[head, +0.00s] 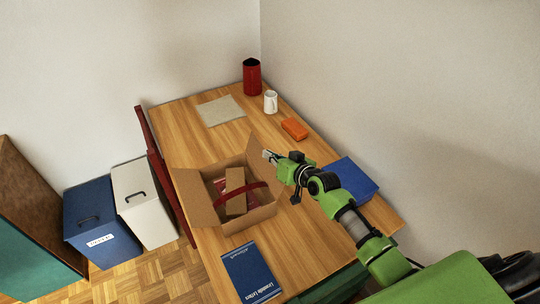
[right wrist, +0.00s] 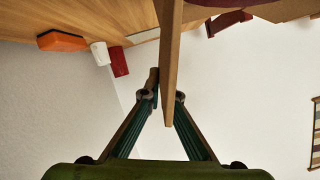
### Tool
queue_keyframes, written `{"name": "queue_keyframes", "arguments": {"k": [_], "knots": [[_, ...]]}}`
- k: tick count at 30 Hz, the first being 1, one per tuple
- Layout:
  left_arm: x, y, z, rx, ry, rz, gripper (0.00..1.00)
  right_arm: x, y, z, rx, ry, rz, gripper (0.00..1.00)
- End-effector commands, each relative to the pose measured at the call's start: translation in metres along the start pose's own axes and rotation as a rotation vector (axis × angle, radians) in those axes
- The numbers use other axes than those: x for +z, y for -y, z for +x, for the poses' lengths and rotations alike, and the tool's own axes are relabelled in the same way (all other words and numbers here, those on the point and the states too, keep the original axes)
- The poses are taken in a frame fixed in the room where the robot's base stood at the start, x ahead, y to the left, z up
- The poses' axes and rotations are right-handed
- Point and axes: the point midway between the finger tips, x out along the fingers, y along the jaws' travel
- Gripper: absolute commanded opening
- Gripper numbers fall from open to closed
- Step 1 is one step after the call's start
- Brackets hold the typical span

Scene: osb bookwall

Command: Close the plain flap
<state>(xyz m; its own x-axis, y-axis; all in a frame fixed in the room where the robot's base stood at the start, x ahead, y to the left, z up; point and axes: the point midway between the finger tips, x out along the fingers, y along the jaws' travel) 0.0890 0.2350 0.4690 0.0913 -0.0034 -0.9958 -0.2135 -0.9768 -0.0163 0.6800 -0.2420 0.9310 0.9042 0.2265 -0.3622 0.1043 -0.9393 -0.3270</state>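An open brown cardboard box (head: 248,220) stands on the wooden table, with a brown strip, a red curved strip and something red in its opening. One plain flap (head: 203,211) sticks out at its left. Another plain flap (head: 254,151) stands up at its far right corner. My right gripper (head: 267,155) is at this upright flap. In the right wrist view a cardboard flap (right wrist: 171,60) is seen edge-on, reaching down between the two fingertips (right wrist: 163,97). The fingers are close together, but I cannot tell whether they grip it. My left gripper is not in view.
A blue book (head: 250,273) lies in front of the box and a blue box (head: 352,180) right of it. An orange block (head: 294,129), white mug (head: 270,102), red canister (head: 252,77) and beige mat (head: 220,111) are farther back. A red chair (head: 160,165) stands at the left edge.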

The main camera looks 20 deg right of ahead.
Motion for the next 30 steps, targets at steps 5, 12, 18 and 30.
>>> {"name": "queue_keyframes", "arguments": {"k": [5,12,18,30], "knots": [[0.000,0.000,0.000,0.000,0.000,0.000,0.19,-0.001,0.001,0.000,-0.002,-0.002,0.001,0.00],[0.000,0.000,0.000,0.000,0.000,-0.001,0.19,-0.001,0.001,0.000,-0.001,-0.002,0.001,0.17],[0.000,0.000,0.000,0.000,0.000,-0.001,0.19,-0.001,0.001,0.000,-0.001,-0.001,0.001,0.19],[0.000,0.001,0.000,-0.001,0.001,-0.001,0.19,0.001,-0.001,-0.022,0.000,-0.001,0.001,0.19]]}}
